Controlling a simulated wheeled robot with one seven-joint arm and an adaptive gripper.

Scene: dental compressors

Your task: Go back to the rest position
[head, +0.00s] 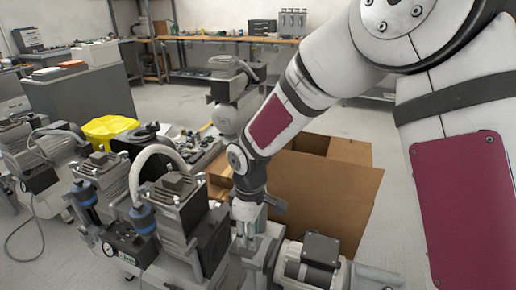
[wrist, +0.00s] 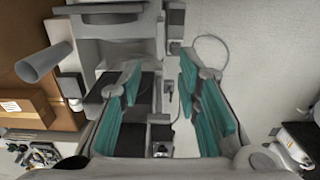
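My gripper (head: 247,236) points down among the compressors in the head view, its lower part pale and partly hard to tell from the machines behind it. In the wrist view my gripper (wrist: 162,85) shows two teal-padded fingers spread apart with nothing held between them. A grey compressor (wrist: 132,108) lies below and between the fingers. In the head view a compressor with a black box on top (head: 320,250) is just right of the gripper, and another compressor (head: 178,205) is to its left. Whether the gripper touches either is unclear.
An open cardboard box (head: 325,195) stands close behind the gripper; its flap also shows in the wrist view (wrist: 25,60). More compressors (head: 50,150) and a yellow bin (head: 108,130) are at the left. Open floor (head: 400,230) lies right of the box.

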